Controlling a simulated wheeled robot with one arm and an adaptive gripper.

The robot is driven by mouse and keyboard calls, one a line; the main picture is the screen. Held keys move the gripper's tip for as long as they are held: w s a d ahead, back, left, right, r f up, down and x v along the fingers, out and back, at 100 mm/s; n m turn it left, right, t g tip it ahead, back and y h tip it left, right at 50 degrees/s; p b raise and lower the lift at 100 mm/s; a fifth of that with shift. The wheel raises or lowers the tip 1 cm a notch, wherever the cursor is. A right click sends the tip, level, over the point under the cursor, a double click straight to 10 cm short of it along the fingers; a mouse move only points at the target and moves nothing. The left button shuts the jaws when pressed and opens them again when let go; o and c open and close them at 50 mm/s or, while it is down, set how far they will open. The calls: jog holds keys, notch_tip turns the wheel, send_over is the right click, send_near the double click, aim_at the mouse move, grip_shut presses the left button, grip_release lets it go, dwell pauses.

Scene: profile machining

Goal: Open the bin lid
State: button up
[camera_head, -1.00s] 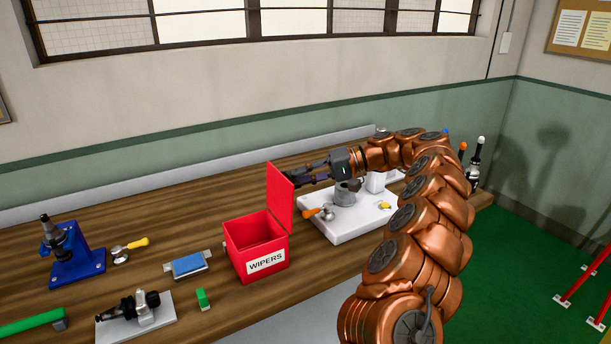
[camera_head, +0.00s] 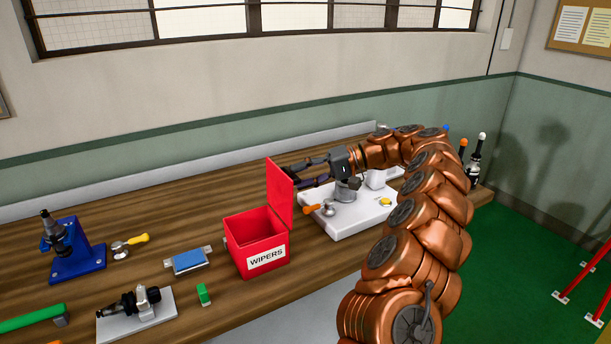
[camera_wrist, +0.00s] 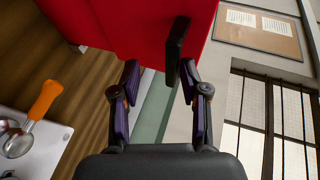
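The red bin (camera_head: 264,262) labelled WIPERS stands on the wooden bench, and its inside is visible from above. Its red lid (camera_head: 280,195) stands upright on the bin's right side, swung away from the mouth. My gripper (camera_head: 292,176) is on the right of the lid, close to its upper part. In the wrist view the lid (camera_wrist: 140,22) fills the top, with a black handle (camera_wrist: 174,48) on it. My gripper (camera_wrist: 158,74) has its fingers spread, with a gap between them. The handle is close to the right fingertip; I cannot tell whether they touch.
A white plate (camera_head: 340,226) with an orange-handled tool lies right of the bin, below my arm. A blue block (camera_head: 188,261), a small green block (camera_head: 204,294) and a blue stand (camera_head: 78,262) are to the left. Bottles (camera_head: 475,165) stand at the far right end.

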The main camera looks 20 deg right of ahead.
jog(key=v, duration=0.7)
dwell(0.9)
jog(key=shift+s+d, duration=0.1)
jog(key=shift+d, duration=0.1)
jog(key=shift+a, duration=0.1)
dwell(0.4)
